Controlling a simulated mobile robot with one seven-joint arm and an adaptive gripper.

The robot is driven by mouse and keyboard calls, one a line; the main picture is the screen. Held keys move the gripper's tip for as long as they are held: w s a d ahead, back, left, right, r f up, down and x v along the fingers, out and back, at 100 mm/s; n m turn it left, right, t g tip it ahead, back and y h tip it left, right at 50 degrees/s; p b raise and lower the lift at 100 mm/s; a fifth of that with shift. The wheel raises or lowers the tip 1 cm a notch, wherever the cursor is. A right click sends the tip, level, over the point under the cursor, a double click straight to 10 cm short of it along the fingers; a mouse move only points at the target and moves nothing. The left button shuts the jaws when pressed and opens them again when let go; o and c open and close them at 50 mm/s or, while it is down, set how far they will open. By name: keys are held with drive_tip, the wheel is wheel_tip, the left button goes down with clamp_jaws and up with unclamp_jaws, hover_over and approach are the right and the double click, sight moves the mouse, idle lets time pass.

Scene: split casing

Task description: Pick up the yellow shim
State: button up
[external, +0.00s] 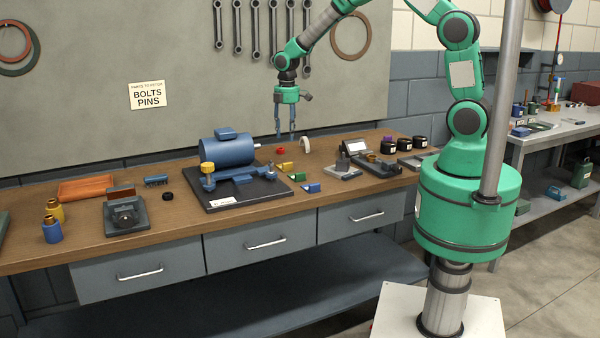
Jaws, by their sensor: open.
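My gripper (285,133) points down with its two fingers apart and nothing between them. It hangs above the back of the wooden bench, to the right of the blue motor (229,150). A small yellow piece (285,167) lies on the bench right of the motor, below my gripper in the picture. It is too small to tell whether it is the yellow shim or a little bin. A yellow-gold part (208,168) also shows on a blue support at the motor's left front. No other piece is clearly a shim.
A small green piece (297,177), a blue piece (311,187) and a red piece (280,150) lie near the yellow one. A white ring (305,144) stands behind. The motor is on a dark plate (225,198). A grey device (126,215) sits at left.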

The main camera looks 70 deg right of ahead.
hover_over(284, 164)
drive_tip(key=d, duration=0.3)
drive_tip(key=f, duration=0.7)
drive_tip(key=shift+s+a+f+b, duration=0.2)
drive_tip(key=shift+s+b, duration=0.1)
drive_tip(key=shift+b, duration=0.1)
drive_tip(key=shift+f, duration=0.1)
drive_tip(key=shift+w+a+f+b, duration=0.1)
drive_tip(key=shift+f+b, duration=0.15)
drive_tip(key=shift+f, duration=1)
drive_tip(key=shift+a+f+b, duration=0.1)
drive_tip(key=shift+f+b, duration=0.15)
drive_tip(key=shift+f, duration=1)
clamp_jaws()
